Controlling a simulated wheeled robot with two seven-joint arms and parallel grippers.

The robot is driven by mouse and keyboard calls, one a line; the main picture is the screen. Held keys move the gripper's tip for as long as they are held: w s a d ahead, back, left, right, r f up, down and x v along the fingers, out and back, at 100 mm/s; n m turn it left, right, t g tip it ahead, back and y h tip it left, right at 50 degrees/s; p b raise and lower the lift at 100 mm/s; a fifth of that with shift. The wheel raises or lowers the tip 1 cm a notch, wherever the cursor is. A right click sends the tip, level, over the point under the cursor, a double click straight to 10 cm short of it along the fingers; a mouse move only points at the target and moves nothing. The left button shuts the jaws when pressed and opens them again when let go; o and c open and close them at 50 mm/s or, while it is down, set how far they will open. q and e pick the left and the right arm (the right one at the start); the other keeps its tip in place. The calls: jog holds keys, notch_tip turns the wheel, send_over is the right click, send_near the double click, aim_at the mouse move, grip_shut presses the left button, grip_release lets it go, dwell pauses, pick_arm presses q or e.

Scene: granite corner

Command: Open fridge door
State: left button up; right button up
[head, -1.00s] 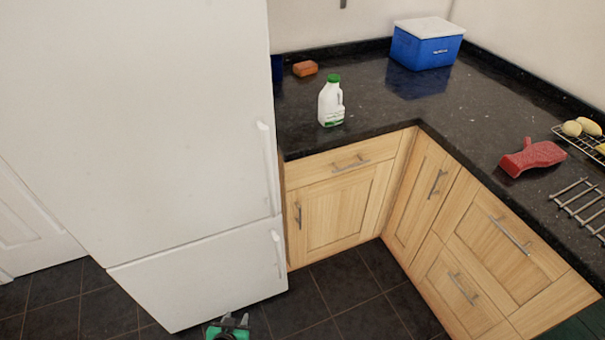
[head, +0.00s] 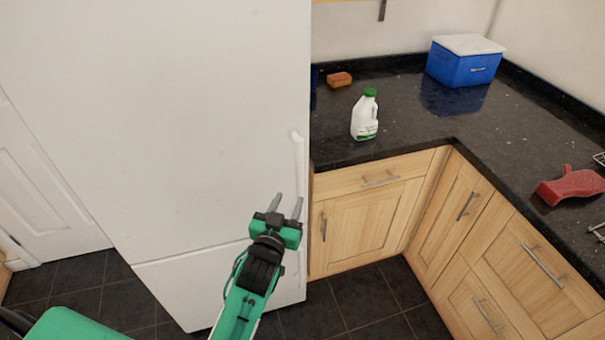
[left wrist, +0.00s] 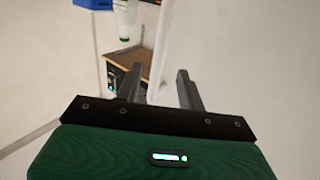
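The white fridge (head: 190,110) stands at the left in the head view, with its upper and lower doors shut. The upper door's vertical white handle (head: 298,165) runs along its right edge; it also shows in the left wrist view (left wrist: 161,45), just beyond the fingertips. My left gripper (head: 287,202) is in front of the lower part of this handle, its fingers pointing up. In the left wrist view its two fingers (left wrist: 172,82) are apart with nothing between them. My right gripper is not in view.
Wooden cabinets (head: 365,215) with a dark granite counter (head: 420,115) adjoin the fridge at the right. A milk bottle (head: 365,117), an orange sponge (head: 339,79), a blue cool box (head: 465,62) and a red object (head: 572,186) are on the counter. Dark floor lies in front.

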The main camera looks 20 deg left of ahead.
aim_at(299, 178)
pick_arm(q)
jog(key=w+p, duration=0.2)
jog(key=w, duration=0.8)
jog(key=shift+w+f, duration=0.1)
jog(key=shift+w, duration=0.2)
grip_shut()
